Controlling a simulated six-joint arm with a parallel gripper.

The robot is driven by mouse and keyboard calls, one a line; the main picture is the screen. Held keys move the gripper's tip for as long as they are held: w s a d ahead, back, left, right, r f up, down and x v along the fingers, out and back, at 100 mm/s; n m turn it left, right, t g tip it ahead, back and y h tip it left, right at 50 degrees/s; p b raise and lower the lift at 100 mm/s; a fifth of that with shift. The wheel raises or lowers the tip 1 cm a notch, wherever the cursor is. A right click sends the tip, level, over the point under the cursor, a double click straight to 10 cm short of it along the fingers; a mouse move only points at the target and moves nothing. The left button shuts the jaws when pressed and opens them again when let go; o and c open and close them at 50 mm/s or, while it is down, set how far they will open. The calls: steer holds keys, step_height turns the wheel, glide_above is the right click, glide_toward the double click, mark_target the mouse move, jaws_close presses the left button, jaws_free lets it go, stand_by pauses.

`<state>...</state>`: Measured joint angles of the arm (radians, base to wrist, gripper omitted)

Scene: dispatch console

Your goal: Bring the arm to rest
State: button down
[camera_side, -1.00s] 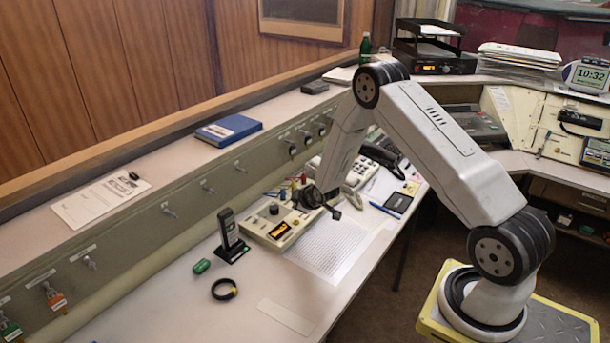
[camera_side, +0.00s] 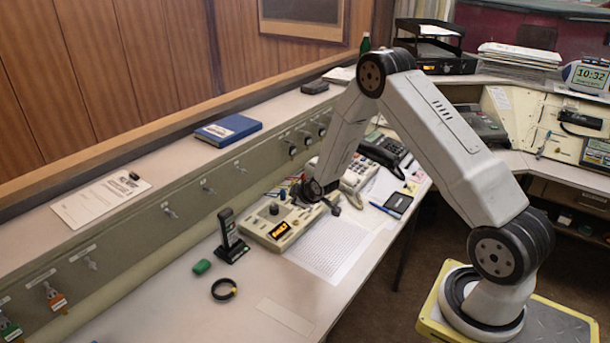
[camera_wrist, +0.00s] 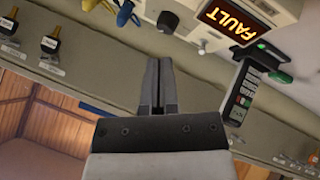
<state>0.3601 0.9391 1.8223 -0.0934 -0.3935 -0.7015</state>
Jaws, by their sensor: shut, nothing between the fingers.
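My gripper (camera_side: 334,207) hangs from my bent arm at the right end of the beige control box (camera_side: 285,228). In the wrist view its two grey fingers (camera_wrist: 158,62) are together with nothing between them. The side view is too small to show the exact gap between fingers and box. The box's orange display (camera_wrist: 240,20) reads FAULT.
A white telephone (camera_side: 357,172) and a dark handset (camera_side: 385,152) stand behind my gripper. A printed sheet (camera_side: 330,250) lies in front of the box. A black ring (camera_side: 224,290) and a green item (camera_side: 202,267) lie at the left. The front left desk is mostly clear.

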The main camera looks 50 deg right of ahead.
steer(key=s+a+r+m+g+y, duration=0.2)
steer(key=s+a+r+g, duration=0.1)
steer(key=s+a+r, duration=0.7)
steer(key=s+a+r+m+g, duration=0.2)
steer(key=s+a, duration=0.6)
steer(key=s, duration=0.5)
step_height(320, 180, up, 2)
steer(key=shift+s+a+r+m+g+y, duration=0.2)
steer(key=shift+s+a+m+g+y, duration=0.1)
steer(key=shift+a+m+g+y, duration=0.15)
